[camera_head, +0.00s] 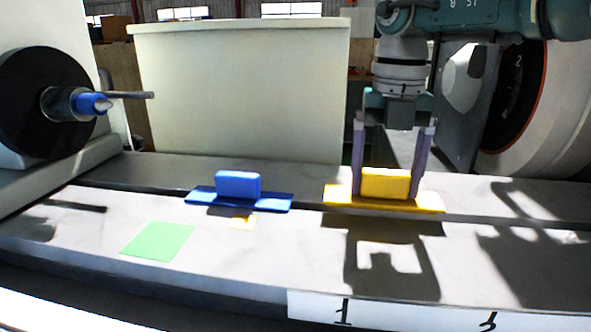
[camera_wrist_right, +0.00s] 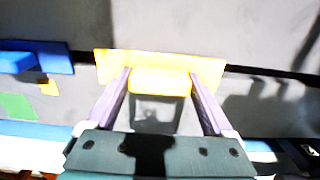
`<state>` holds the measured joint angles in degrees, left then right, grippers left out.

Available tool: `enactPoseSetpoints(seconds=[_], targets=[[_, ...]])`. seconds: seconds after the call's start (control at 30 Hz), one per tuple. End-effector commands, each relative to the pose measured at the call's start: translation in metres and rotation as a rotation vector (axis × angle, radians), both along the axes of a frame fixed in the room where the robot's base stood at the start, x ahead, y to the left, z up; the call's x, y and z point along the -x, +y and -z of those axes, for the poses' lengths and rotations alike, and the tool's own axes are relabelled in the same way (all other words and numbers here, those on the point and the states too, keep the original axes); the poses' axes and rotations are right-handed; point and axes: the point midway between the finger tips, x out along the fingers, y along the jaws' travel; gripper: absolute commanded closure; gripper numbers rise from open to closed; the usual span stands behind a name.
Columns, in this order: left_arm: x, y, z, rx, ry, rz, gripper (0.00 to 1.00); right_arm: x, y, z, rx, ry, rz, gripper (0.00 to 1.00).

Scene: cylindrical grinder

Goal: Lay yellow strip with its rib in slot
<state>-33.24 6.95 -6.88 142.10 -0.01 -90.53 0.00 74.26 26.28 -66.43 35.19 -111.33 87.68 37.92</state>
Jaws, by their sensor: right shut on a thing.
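The yellow strip (camera_head: 430,202) is a flat plate with a yellow block on top. In the head view it is at right of centre, over the line of the dark slot (camera_head: 150,191) that runs along the grey bed. My right gripper (camera_head: 385,190) comes down from above and is shut on the block, one finger at each end. The right wrist view also shows the strip (camera_wrist_right: 207,70) across the slot line, with the slot (camera_wrist_right: 268,72) emerging to its right. Its rib is hidden underneath. I cannot tell whether the strip touches the bed. My left gripper is out of view.
A blue strip with a blue block (camera_head: 238,185) lies along the slot line to the left. A green patch (camera_head: 158,240) and a small yellow patch (camera_head: 243,222) are on the bed. A spindle with a blue tip (camera_head: 92,103) stands at left, a large wheel housing (camera_head: 555,110) at right.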

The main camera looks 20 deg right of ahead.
Motion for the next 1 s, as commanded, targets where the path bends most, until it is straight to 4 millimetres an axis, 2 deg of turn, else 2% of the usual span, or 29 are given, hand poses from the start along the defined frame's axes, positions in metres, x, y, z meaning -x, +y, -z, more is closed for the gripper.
enactPoseSetpoints(seconds=[0.8,0.83,0.9,1.0], targets=[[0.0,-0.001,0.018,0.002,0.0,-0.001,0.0,0.0,0.0,0.022,-0.001,0.001,0.0,0.72],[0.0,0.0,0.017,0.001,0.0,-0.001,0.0,0.0,0.0,0.02,0.0,0.0,0.0,0.1],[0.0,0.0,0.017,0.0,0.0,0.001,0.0,0.0,0.0,0.02,0.0,0.0,0.0,0.02],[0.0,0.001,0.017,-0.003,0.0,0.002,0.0,0.0,0.0,0.02,0.0,0.0,0.0,0.0]])
